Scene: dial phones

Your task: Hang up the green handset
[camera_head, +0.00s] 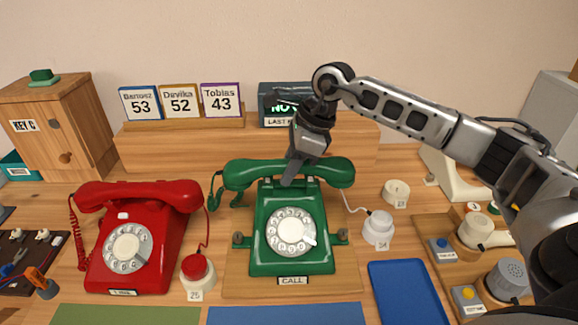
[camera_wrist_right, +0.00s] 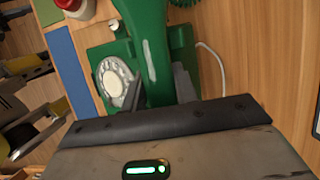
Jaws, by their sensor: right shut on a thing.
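The green phone (camera_head: 268,260) stands on a wooden board with a "CALL" label in the head view; its white dial also shows in the right wrist view (camera_wrist_right: 115,82). The green handset (camera_head: 240,174) lies lengthwise across the top of the green phone, at its cradle. I cannot tell whether it rests fully in the cradle. My right gripper (camera_head: 297,170) reaches down from above and is shut on the middle of the handset. In the right wrist view the handset (camera_wrist_right: 146,50) runs between the fingers.
A red phone (camera_head: 135,245) with its handset on stands at the left. A red button (camera_head: 196,268) and a white button (camera_head: 378,228) flank the green phone. A blue tray (camera_head: 407,295) lies at front right. Name cards (camera_head: 180,101) and a dark display (camera_head: 280,105) stand behind.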

